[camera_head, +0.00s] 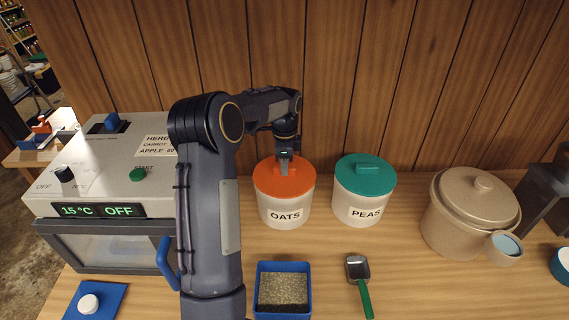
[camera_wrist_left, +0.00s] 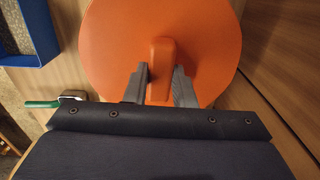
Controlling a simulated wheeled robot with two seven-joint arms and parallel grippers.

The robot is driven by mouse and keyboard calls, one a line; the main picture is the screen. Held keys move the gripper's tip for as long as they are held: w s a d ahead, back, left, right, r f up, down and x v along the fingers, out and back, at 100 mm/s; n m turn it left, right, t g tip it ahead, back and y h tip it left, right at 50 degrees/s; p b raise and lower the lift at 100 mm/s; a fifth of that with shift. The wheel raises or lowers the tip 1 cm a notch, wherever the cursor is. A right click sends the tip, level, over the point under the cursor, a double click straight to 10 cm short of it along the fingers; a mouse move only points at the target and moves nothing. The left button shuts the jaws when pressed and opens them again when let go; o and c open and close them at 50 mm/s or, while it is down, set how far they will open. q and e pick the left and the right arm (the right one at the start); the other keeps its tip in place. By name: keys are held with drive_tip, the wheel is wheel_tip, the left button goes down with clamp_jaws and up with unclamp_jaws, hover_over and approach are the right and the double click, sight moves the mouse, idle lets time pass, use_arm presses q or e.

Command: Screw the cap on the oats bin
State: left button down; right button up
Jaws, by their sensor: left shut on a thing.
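The oats bin (camera_head: 284,212) is a white tub labelled OATS on the wooden counter. Its orange cap (camera_head: 266,178) sits on top of the bin and looks level. In the left wrist view the orange cap (camera_wrist_left: 112,40) fills the upper middle, with a raised bar handle (camera_wrist_left: 161,62) across it. My left gripper (camera_head: 284,168) reaches down over the cap from above. In the left wrist view its two fingers (camera_wrist_left: 160,72) stand on either side of the handle, shut on it. Whether the cap's thread is engaged cannot be seen. My right gripper is not in view.
A PEAS bin (camera_head: 361,204) with a green cap stands close on the right. A blue tray of grain (camera_head: 259,283) and a green-handled scoop (camera_head: 364,290) lie in front. A grey machine (camera_head: 105,170) stands left, a beige pot (camera_head: 453,222) right.

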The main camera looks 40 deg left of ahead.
use_arm(q)
drive_tip(key=m+p, duration=0.1)
drive_tip(key=m, duration=0.2)
drive_tip(key=shift+r, duration=0.15)
drive_tip(key=shift+m, duration=0.5)
drive_tip(key=shift+m+p, duration=0.5)
drive_tip(key=shift+m, duration=0.2)
drive_tip(key=shift+m+p, duration=0.3)
drive_tip(key=shift+m, duration=1.3)
